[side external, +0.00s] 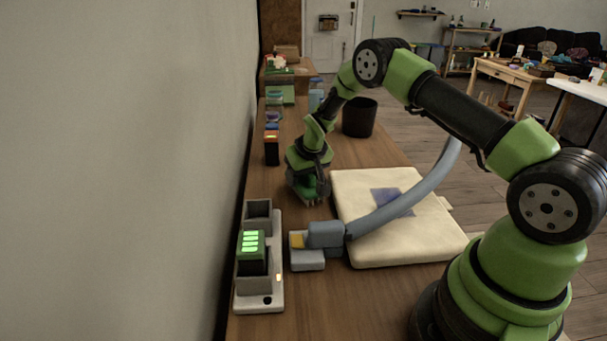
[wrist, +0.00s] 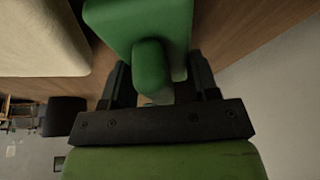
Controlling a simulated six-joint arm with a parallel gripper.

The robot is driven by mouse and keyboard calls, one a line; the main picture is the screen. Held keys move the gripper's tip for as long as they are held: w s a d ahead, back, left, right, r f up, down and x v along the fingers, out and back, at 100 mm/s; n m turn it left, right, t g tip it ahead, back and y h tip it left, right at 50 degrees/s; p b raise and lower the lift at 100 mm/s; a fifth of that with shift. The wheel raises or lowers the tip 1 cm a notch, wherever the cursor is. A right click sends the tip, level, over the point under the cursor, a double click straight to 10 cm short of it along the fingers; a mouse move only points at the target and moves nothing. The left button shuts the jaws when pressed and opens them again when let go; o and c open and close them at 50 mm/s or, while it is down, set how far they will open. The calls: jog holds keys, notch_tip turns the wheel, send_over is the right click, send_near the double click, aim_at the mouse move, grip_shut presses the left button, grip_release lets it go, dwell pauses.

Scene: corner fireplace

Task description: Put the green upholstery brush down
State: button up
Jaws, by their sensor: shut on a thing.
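The green upholstery brush (wrist: 150,25) fills the top middle of the wrist view, with its rounded handle (wrist: 151,65) between the two dark fingers. My gripper (wrist: 160,82) is shut on this handle. In the side view my gripper (side external: 308,190) points down, low over the wooden table, left of the cream cushion. The green brush (side external: 309,188) shows there only in part beneath the gripper. I cannot tell whether its underside touches the table.
The cream cushion (side external: 365,235) with a purple patch lies right of the gripper. A grey-blue nozzle and hose (side external: 325,235) lie in front. A charger with a green-lit battery (side external: 252,243) stands front left by the wall. A black bin (side external: 359,118) and small boxes (side external: 272,148) stand behind.

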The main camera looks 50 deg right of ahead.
jog(key=o, duration=1)
jog(key=shift+f, duration=0.1)
jog(key=shift+c, duration=0.2)
jog(key=v, duration=1.2)
jog(key=shift+w, duration=0.1)
jog(key=s+a+r+t+y, duration=0.1)
jog(key=s+a+r, duration=0.4)
jog(key=s+r, duration=0.35)
jog(key=s+a+r+t+y, duration=0.1)
jog(key=s+a+r, duration=0.55)
jog(key=r, duration=0.25)
jog(key=s+a+t+y, duration=0.1)
jog(key=s+a, duration=0.2)
jog(key=s, duration=0.7)
jog(key=shift+s+y, duration=0.15)
jog(key=shift+y, duration=0.25)
